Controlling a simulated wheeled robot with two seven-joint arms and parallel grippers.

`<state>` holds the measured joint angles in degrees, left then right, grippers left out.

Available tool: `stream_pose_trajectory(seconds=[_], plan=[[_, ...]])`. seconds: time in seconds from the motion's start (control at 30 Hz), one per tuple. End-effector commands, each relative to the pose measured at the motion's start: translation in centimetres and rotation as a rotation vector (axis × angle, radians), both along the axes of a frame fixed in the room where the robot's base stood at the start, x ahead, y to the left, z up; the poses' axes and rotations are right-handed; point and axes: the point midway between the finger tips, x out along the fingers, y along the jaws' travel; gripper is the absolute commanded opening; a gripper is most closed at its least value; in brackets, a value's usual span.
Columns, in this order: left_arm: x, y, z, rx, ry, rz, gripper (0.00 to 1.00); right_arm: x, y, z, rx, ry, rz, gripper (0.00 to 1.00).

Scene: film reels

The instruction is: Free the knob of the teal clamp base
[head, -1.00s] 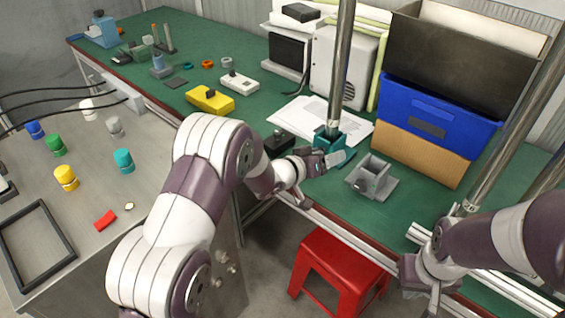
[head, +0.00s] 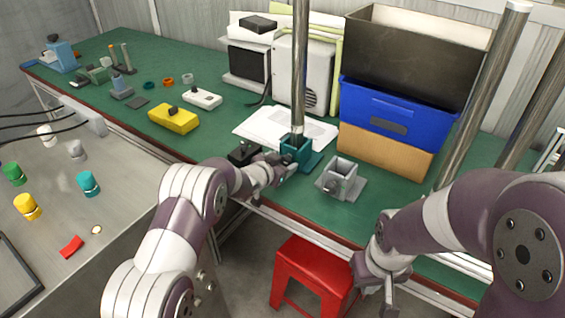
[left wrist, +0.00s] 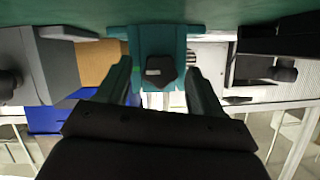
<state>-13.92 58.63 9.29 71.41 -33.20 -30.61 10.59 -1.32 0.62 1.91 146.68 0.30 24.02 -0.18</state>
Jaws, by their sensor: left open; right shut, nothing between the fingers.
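The teal clamp base (head: 296,148) stands near the front edge of the green table, with an upright metal pole (head: 300,70) in it. In the left wrist view the base (left wrist: 158,38) is straight ahead and its dark knob (left wrist: 160,70) faces me. My left gripper (head: 283,168) is in front of the base. In the wrist view its open fingers (left wrist: 159,62) lie on either side of the knob; I cannot tell whether they touch it. The knob is hidden by the gripper in the head view. My right gripper (head: 388,295) is shut and empty, low at the right.
A grey clamp base (head: 342,182) stands right of the teal one, and a small black box (head: 243,153) left of it. Stacked bins (head: 400,115) and papers (head: 270,125) lie behind. A red stool (head: 312,275) stands below the table edge.

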Motion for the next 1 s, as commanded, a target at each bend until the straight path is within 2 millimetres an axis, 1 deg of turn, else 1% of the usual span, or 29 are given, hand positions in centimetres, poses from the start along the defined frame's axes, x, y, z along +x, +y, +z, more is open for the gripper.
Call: stream_pose_trajectory(seconds=[0.13, 0.33, 0.37, 0.4, 0.47, 0.5, 0.53, 0.77, 0.87, 1.0], plan=[[0.6, -0.4, -0.3, 0.0, 0.0, 0.0, 0.66, 0.0, 0.0, 0.0, 0.0, 0.0, 0.0, 0.0], [0.6, -0.4, -0.3, 0.0, 0.0, 0.0, 0.66, 0.0, 0.0, 0.0, 0.0, 0.0, 0.0, 0.0], [0.6, -0.4, -0.3, 0.0, 0.0, 0.0, 0.63, 0.0, 0.0, 0.0, 0.0, 0.0, 0.0, 0.0], [0.6, -0.4, -0.3, 0.0, 0.0, 0.0, 0.5, 0.0, 0.0, 0.0, 0.0, 0.0, 0.0, 0.0], [0.6, -0.4, -0.3, 0.0, 0.0, 0.0, 0.31, 0.0, 0.0, 0.0, 0.0, 0.0, 0.0, 0.0], [0.6, -0.4, -0.3, 0.0, 0.0, 0.0, 0.18, 0.0, 0.0, 0.0, 0.0, 0.0, 0.0, 0.0], [0.6, -0.4, -0.3, 0.0, 0.0, 0.0, 0.1, 0.0, 0.0, 0.0, 0.0, 0.0, 0.0, 0.0], [0.6, -0.3, -0.1, -0.01, 0.008, 0.0, 0.1, 0.0, 0.0, 0.4, 0.0, 0.0, 0.0, 0.0], [0.6, -0.3, 0.0, -0.033, 0.027, 0.0, 0.1, 0.0, 0.0, 1.2, 0.0, 0.0, 0.0, 0.0], [0.6, -0.3, 0.3, -0.093, 0.07, -0.001, 0.1, 0.0, 0.0, 2.8, 0.0, 0.0, 0.0, 0.0]])
